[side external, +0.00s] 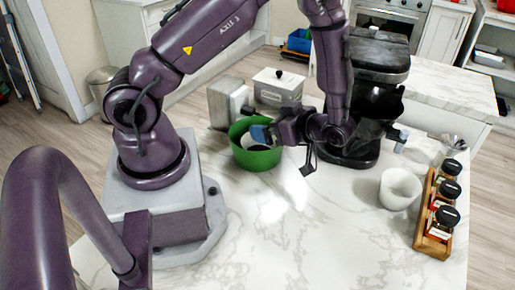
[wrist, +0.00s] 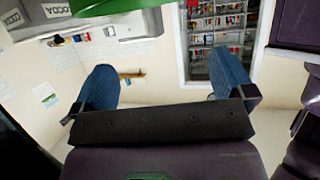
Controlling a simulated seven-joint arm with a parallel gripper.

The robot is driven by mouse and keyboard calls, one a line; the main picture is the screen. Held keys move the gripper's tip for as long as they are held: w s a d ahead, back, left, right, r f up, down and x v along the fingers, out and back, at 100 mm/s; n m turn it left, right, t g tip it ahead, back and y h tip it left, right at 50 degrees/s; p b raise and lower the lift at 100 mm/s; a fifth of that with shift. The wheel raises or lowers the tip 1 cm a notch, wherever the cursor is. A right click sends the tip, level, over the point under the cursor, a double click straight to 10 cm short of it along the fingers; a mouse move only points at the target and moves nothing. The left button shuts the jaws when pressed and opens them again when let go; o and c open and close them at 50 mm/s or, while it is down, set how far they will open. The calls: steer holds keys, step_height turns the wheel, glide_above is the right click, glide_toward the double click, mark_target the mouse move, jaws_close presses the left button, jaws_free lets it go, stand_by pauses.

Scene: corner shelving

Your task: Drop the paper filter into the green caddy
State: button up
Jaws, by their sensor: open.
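The green caddy (side external: 257,158) stands on the marble counter in the side external view, and its green edge (wrist: 108,4) shows at the top of the wrist view. My gripper (side external: 262,134) is at the caddy's rim, with a blue finger over its opening. In the wrist view my gripper (wrist: 165,85) is open, its two blue fingers wide apart with nothing between them. A pale patch (side external: 246,141) shows inside the caddy beside the finger; it may be the paper filter, but I cannot tell for sure.
A black coffee machine (side external: 368,95) stands right of the caddy. Behind the caddy are a lidded grey canister (side external: 278,88) and a pale block-like holder (side external: 225,103). A white cup (side external: 399,188) and a wooden rack of jars (side external: 432,236) stand at right. The front counter is clear.

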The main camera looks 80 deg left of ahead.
step_height(320, 180, up, 8)
steer(key=w+d, duration=0.1)
steer(key=shift+d, duration=0.35)
steer(key=shift+w, duration=0.1)
